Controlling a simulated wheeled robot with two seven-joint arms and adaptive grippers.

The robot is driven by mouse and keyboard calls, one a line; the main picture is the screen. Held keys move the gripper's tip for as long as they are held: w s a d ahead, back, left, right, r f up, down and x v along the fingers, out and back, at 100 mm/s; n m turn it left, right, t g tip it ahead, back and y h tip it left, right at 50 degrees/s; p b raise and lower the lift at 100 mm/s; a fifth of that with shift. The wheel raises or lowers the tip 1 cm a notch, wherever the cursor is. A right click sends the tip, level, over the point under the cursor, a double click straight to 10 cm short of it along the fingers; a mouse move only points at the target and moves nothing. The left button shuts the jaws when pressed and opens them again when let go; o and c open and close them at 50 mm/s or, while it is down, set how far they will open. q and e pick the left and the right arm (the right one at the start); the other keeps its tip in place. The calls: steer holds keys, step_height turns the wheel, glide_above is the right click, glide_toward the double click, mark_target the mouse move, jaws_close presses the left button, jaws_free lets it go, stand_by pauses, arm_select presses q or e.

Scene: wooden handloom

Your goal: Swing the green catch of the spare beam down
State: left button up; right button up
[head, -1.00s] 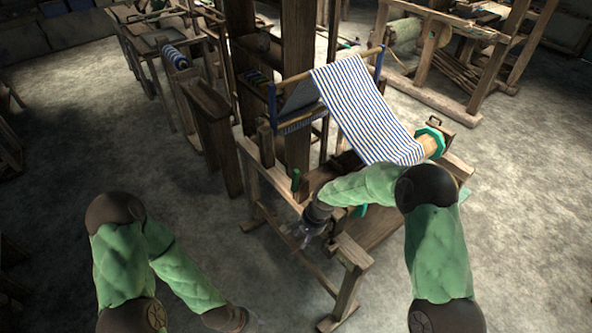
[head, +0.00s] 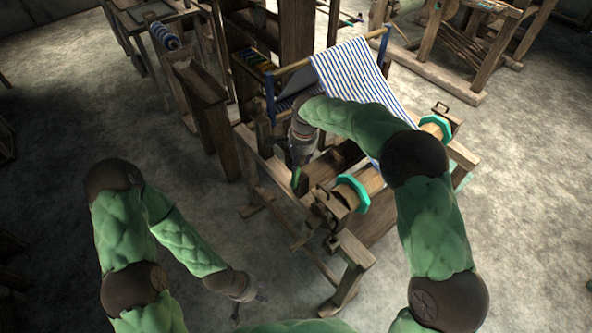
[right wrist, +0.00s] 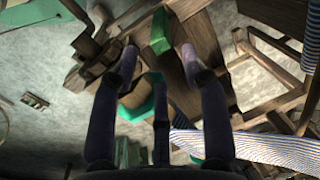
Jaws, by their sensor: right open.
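The green catch (head: 297,179) stands close to upright at the near left of the loom's beam. In the right wrist view the green catch (right wrist: 160,32) lies beyond and between my two fingertips, with no contact visible. My right gripper (head: 300,163) points down over the catch, and its open jaws also show in the right wrist view (right wrist: 159,53). A wooden beam (head: 369,180) with teal octagonal flanges lies to the right of the catch, partly behind my right forearm. My left gripper (head: 249,306) hangs low over the floor, empty, its fingers apart.
Striped blue-and-white cloth (head: 355,72) runs down toward the beam. A teal flange (right wrist: 140,98) shows under the right fingers in the wrist view. A wooden post (head: 352,250) stands in front.

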steer(key=b, duration=0.1)
glide_above(296, 185)
step_height(296, 185, down, 8)
steer(key=shift+f, duration=0.25)
jaws_close()
